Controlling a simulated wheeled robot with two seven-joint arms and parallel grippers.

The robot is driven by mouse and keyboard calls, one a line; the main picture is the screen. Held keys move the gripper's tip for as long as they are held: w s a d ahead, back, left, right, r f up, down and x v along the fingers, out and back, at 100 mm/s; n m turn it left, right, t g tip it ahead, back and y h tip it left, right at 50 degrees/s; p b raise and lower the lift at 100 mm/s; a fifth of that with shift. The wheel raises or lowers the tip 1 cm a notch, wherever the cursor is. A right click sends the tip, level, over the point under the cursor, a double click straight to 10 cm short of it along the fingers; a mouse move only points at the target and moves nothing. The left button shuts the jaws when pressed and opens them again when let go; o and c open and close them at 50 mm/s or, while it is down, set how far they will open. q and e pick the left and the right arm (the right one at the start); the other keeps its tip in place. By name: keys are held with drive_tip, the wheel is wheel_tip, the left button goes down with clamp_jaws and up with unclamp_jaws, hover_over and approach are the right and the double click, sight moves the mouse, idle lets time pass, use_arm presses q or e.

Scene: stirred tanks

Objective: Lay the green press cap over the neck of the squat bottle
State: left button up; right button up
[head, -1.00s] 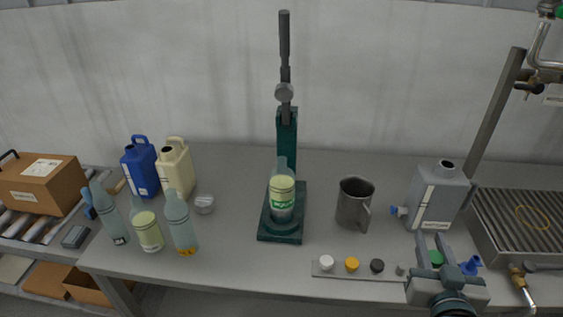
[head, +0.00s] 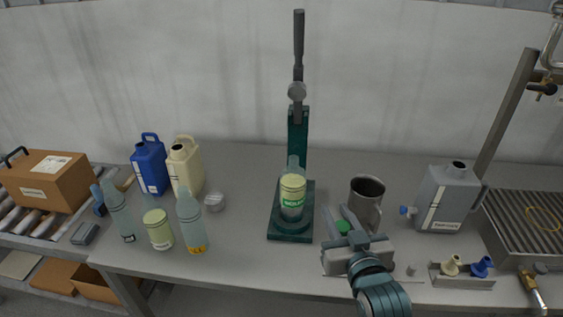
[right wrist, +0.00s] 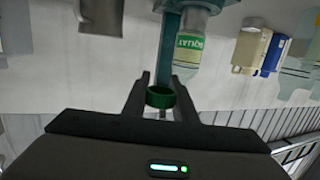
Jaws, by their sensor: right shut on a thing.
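The green press cap (head: 343,226) is held between the fingers of my right gripper (head: 341,213), above the front of the bench. It also shows as a green ring between the fingertips in the right wrist view (right wrist: 160,97). My left gripper is not in view.
A metal mug (head: 367,192) stands right behind my right gripper. A grey jug (head: 446,200) and a small rack (head: 462,281) with cream and blue pieces are to the right. Several bottles and a blue jug (head: 150,168) stand at the left.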

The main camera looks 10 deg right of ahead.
use_arm(q)
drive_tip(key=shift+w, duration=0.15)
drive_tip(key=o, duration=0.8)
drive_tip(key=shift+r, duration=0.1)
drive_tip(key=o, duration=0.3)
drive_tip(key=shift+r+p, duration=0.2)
drive_tip(key=shift+p, duration=0.1)
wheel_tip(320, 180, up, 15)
drive_tip(key=p, duration=1.5)
use_arm(e)
drive_tip(key=w+a+r+n+g+y, duration=0.1)
drive_tip(key=w+r+n+y, duration=0.1)
drive_tip(key=r, duration=0.6)
drive_tip(key=w+a+r+n+y, duration=0.2)
drive_tip(key=w+r+n+y, duration=0.1)
drive_tip(key=w+r+y, duration=0.2)
drive_tip(key=shift+w+r+n+g+y, duration=0.35)
drive_tip(key=shift+w+r, duration=0.75)
drive_tip(key=shift+r, duration=1)
